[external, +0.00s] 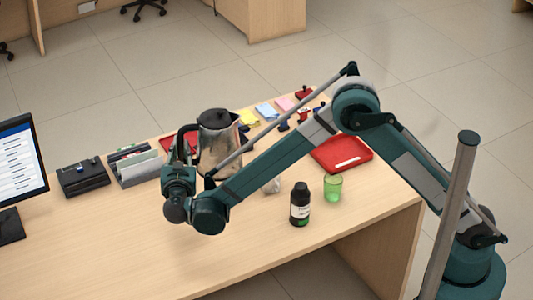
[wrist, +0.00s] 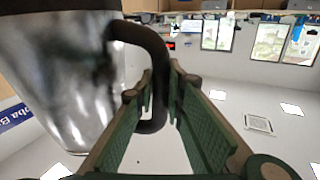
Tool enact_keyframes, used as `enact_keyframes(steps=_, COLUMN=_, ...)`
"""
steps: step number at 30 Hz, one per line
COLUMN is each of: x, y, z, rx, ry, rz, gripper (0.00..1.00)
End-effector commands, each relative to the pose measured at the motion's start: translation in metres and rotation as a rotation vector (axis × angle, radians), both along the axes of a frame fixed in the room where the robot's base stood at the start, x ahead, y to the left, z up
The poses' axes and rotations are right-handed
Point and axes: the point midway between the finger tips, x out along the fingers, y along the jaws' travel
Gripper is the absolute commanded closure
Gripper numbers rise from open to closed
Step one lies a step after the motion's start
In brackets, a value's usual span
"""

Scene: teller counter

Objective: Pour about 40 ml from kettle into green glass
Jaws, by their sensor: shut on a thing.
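The kettle (external: 224,140) has a shiny metal body and a dark lid and handle. In the external view it stands roughly upright at my gripper (external: 184,152), partly hidden by my arm. In the wrist view the kettle (wrist: 62,85) fills the left side, and my gripper (wrist: 163,95) is shut on its black handle (wrist: 150,50). Whether the kettle's base touches the counter is hard to tell. The green glass (external: 333,187) stands upright on the counter to the right of the kettle, apart from it. Its contents cannot be made out.
A dark bottle (external: 300,204) with a pale label stands just left of the glass. A red tray (external: 341,153) lies behind the glass. Dark organisers (external: 84,178), coloured notes (external: 266,111) and a monitor (external: 22,165) are also on the counter (external: 130,240). The front of the counter is clear.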

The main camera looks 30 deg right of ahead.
Motion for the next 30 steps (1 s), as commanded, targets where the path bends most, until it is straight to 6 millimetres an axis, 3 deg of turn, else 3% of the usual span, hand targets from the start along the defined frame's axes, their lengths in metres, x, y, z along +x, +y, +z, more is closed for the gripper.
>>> enact_keyframes(steps=5, x=0.0, y=0.0, z=0.029, rx=-0.002, ry=-0.001, rz=0.0, gripper=1.0)
enact_keyframes(steps=15, x=0.0, y=-0.001, z=0.058, rx=-0.002, ry=-0.001, rz=-0.001, gripper=1.0)
enact_keyframes(steps=25, x=-0.016, y=-0.043, z=0.057, rx=-0.002, ry=-0.002, rz=-0.05, gripper=1.0)
enact_keyframes(steps=30, x=-0.03, y=-0.077, z=0.057, rx=-0.002, ry=-0.001, rz=-0.09, gripper=1.0)
